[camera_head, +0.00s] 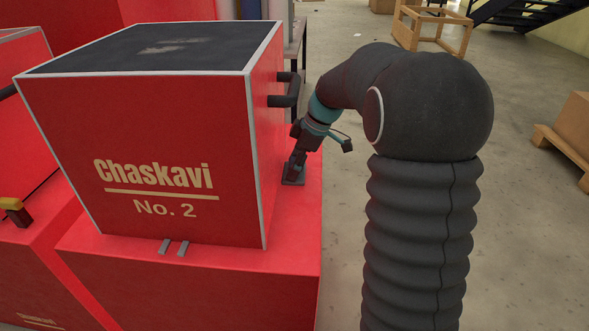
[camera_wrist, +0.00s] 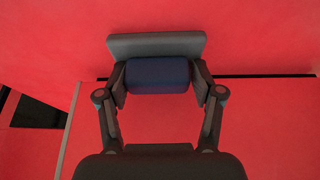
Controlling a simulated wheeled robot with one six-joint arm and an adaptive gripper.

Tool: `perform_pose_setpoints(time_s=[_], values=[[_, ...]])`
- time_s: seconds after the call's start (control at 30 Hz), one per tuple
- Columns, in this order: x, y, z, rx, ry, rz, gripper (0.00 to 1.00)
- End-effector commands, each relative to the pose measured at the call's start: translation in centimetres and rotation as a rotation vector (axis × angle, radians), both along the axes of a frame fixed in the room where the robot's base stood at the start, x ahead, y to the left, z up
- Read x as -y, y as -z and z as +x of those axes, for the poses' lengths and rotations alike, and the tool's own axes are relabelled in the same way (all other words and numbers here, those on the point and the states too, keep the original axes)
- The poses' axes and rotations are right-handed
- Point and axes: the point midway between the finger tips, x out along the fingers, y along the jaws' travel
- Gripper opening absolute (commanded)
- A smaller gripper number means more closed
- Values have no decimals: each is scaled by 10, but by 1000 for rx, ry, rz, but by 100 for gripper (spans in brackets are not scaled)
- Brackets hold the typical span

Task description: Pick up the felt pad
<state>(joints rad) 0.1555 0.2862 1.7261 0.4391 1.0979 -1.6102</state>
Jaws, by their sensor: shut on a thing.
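The felt pad (camera_wrist: 157,75) shows in the wrist view as a dark blue block with a wider grey slab (camera_wrist: 156,45) along its far side. My gripper (camera_wrist: 160,82) is shut on the blue part, one finger against each end. In the head view my gripper (camera_head: 296,163) points down beside the right face of the red box, and a dark grey piece of the pad (camera_head: 292,181) shows under its fingertips, at the red ledge. I cannot tell whether the pad touches the ledge.
The large red "Chaskavi No. 2" box (camera_head: 160,160) stands close to the left of my gripper. Its black handle (camera_head: 285,98) juts out above and behind the gripper. The red ledge (camera_head: 296,225) is bare in front. Open floor lies to the right.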

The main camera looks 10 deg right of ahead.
Motion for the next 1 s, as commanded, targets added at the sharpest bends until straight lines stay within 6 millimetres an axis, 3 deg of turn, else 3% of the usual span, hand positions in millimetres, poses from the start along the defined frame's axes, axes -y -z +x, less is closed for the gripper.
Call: perform_pose_setpoints(time_s=[0.03,0.17,0.23,0.27,0.5,1.0], values=[[-1,8,-3,-18,-4,0,26],[-1,5,-4,-19,-4,1,25],[-1,1,-4,-19,-4,1,14],[-1,-2,-4,-18,-4,1,7],[0,-39,-2,-8,-1,1,7],[81,-93,-47,-6,2,0,7]])
